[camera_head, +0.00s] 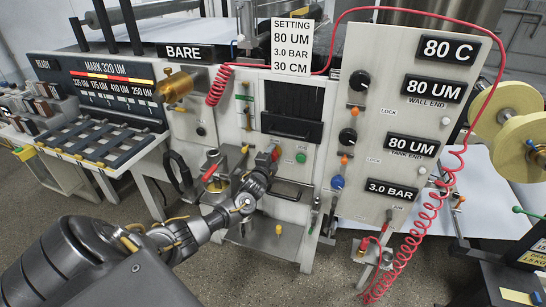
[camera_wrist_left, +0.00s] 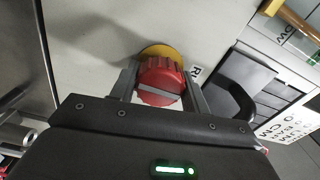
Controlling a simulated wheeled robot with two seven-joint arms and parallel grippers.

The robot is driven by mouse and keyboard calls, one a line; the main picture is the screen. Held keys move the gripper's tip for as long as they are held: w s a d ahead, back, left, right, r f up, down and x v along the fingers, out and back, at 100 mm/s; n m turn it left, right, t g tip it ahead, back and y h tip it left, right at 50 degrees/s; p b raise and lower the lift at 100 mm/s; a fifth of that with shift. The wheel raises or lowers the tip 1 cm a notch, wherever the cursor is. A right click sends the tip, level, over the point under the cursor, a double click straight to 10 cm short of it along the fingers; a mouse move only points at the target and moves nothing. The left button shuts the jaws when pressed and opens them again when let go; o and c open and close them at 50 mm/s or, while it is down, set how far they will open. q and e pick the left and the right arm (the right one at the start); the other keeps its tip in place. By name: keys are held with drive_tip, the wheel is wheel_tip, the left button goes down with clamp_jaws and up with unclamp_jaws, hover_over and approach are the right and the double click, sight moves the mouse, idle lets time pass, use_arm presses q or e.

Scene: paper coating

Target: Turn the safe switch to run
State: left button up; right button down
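The safe switch is a red ribbed knob on a yellow round base (camera_wrist_left: 160,80), on the pale machine panel. A light grey bar crosses its face, and a partly hidden label starting with R (camera_wrist_left: 195,72) is beside it. My left gripper (camera_wrist_left: 161,84) has one finger on each side of the knob, apparently touching both sides. In the head view, my left gripper (camera_head: 264,163) is at the front panel, with a bit of red (camera_head: 275,153) showing at its tip; it hides most of the switch there. My right gripper is not in view.
A red-handled lever (camera_head: 210,172) and a metal cup are left of my gripper. A green button (camera_head: 300,158) and a blue knob (camera_head: 337,182) are to its right. A coiled red hose (camera_head: 430,205) hangs at the right panel. A black handle (camera_wrist_left: 235,100) is near the right finger.

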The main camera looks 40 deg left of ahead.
use_arm(q)
drive_tip(key=o, duration=0.4)
drive_tip(key=shift+w, duration=0.1)
drive_tip(key=shift+s+d, duration=0.15)
drive_tip(key=shift+s, duration=0.1)
drive_tip(key=b+v, duration=0.1)
drive_tip(key=v, duration=0.9)
drive_tip(key=shift+s, duration=0.15)
